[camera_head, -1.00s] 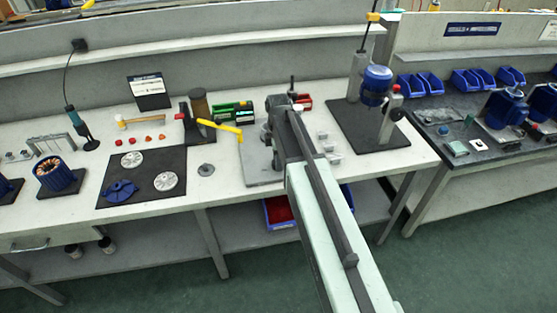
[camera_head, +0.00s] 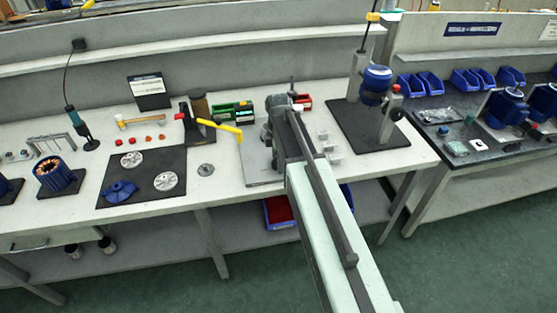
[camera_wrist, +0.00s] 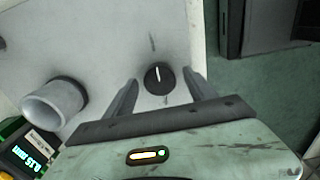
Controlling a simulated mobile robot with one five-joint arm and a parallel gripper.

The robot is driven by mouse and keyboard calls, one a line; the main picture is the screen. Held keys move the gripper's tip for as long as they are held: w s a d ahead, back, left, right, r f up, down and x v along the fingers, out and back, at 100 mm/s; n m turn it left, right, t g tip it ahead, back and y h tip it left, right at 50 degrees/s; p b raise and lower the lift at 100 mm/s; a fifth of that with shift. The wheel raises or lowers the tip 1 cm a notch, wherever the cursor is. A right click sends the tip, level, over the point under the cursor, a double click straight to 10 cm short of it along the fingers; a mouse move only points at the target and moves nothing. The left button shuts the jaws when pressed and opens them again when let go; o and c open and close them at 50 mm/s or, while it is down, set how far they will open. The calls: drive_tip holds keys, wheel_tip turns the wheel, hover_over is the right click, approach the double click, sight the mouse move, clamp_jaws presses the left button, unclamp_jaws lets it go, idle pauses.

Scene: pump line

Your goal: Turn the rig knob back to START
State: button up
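The round black knob (camera_wrist: 159,78) sits on a pale grey panel (camera_wrist: 105,55) in the wrist view. Its white pointer line points up, tilted slightly left. One faint dark mark is on the panel above the knob and another below it; neither is legible. My gripper (camera_wrist: 161,76) is open, with one finger on each side of the knob and a visible gap on both sides. In the head view, the rig's grey plate (camera_head: 262,172) is partly behind my arm, and the knob is hidden there.
In the wrist view, a pale cylinder (camera_wrist: 52,104) sticks out of the panel at left, and a green digital meter (camera_wrist: 28,155) is at lower left. In the head view, a yellow handle (camera_head: 222,127) is left of the rig. A press (camera_head: 376,85) stands to the right.

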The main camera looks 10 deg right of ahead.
drive_tip(key=shift+r, duration=0.1)
wheel_tip(320, 180, up, 8)
drive_tip(key=p, duration=0.8)
drive_tip(key=shift+f, duration=0.2)
drive_tip(key=s+m, duration=1.5)
drive_tip(key=m, duration=0.3)
